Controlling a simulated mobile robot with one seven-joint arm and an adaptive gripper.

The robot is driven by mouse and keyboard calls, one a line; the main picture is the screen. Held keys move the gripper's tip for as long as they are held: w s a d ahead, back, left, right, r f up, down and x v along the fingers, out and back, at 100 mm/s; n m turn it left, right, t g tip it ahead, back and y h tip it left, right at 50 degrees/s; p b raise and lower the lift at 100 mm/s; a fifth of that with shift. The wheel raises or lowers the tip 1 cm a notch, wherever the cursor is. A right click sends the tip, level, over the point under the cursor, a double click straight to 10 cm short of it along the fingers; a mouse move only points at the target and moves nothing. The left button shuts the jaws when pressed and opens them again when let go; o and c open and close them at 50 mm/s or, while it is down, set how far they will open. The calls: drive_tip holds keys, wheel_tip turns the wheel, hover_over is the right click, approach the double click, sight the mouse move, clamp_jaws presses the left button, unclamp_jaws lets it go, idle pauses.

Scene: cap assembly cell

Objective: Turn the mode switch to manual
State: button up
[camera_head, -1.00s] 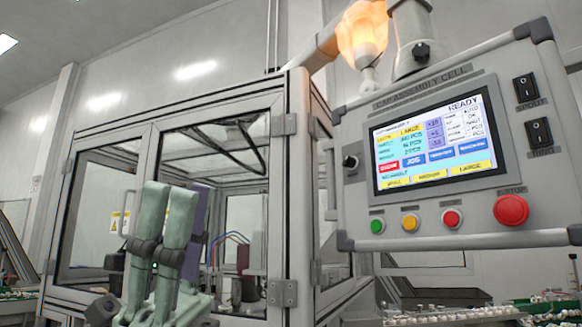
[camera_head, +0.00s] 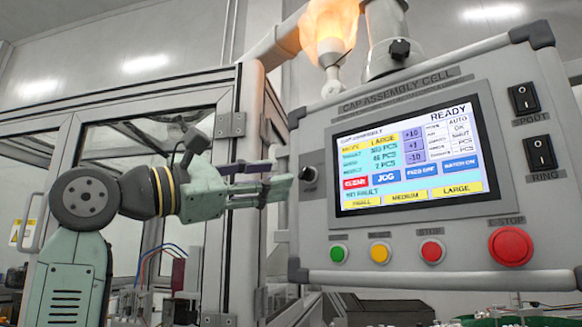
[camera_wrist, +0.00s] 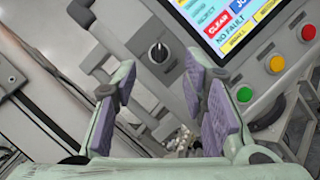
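The mode switch is a small dark rotary knob (camera_head: 309,174) on the left side of the grey control panel (camera_head: 420,262), beside the screen. In the wrist view the knob (camera_wrist: 158,52) has a pale mark pointing roughly up in the picture. My gripper (camera_head: 278,176) points right toward the knob, its tips close to it in the head view. In the wrist view my gripper (camera_wrist: 162,80) is open and empty, with its purple-padded fingers on either side of the knob's line. The fingers appear apart from the knob. The screen (camera_head: 415,155) shows READY and AUTO.
Green (camera_head: 338,252), yellow (camera_head: 380,253) and red (camera_head: 432,251) buttons sit below the screen, with a red emergency stop (camera_head: 511,247) at right. Two black rocker switches, SPOUT (camera_head: 523,98) and RING (camera_head: 540,153), are at upper right. A framed glass enclosure (camera_head: 225,150) stands left.

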sight(302, 173)
drive_tip(key=p+x, duration=0.1)
drive_tip(key=x, duration=0.5)
drive_tip(key=shift+c, duration=0.3)
clamp_jaws()
